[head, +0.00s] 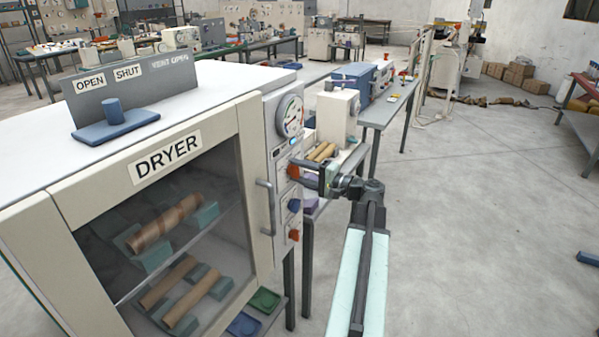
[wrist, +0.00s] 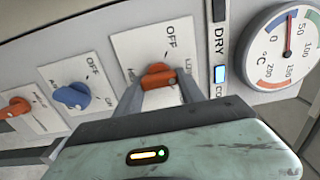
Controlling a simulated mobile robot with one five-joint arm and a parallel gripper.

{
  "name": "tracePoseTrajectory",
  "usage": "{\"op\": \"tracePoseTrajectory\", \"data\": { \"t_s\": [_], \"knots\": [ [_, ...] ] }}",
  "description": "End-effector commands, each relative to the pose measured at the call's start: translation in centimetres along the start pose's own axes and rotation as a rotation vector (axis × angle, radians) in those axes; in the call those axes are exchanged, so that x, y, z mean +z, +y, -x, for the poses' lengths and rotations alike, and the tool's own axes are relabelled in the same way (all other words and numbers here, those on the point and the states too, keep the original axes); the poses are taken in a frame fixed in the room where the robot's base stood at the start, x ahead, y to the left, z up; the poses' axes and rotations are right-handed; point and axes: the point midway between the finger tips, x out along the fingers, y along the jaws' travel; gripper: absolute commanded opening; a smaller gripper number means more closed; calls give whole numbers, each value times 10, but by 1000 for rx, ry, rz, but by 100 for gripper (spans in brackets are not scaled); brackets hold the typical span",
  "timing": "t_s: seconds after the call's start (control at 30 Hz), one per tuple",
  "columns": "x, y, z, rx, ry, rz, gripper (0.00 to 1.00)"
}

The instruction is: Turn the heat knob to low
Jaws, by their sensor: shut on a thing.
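The upper orange knob (wrist: 158,76) is on a white plate on the dryer's control panel, with OFF above it and a partly hidden LO... label at its right in the wrist view. My gripper (wrist: 160,92) is shut on this knob, one finger at each side. Its bar lies roughly level in the wrist view; which mark it points to I cannot tell. In the head view the gripper (head: 303,170) reaches the panel from the right, and the orange knob (head: 293,171) shows at its tips.
A blue knob (wrist: 70,97) and another orange knob (wrist: 14,107) sit on the same panel. A dial gauge (wrist: 287,48) and a lit blue lamp (wrist: 221,75) are close by. The dryer door handle (head: 268,205) stands out left of the knobs. Open floor lies at right.

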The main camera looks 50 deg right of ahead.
Motion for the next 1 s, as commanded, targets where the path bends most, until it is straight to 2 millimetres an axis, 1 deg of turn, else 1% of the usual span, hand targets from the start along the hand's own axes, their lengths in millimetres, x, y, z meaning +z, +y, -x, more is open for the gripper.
{"op": "tracePoseTrajectory", "data": {
  "t_s": [0.47, 0.5, 0.53, 0.57, 0.87, 0.97, 1.0],
  "knots": [
    [0, 1, 0, 3, -1, -10, 5],
    [0, 1, 0, 3, -1, -10, 56],
    [0, 1, 0, 3, -1, -10, 65],
    [0, 1, 0, 2, -1, -10, 67],
    [0, 0, 1, 1, 0, -10, 67],
    [0, 0, 13, 1, 2, -10, 67],
    [0, 0, 20, 1, 3, -10, 67]
  ]
}}
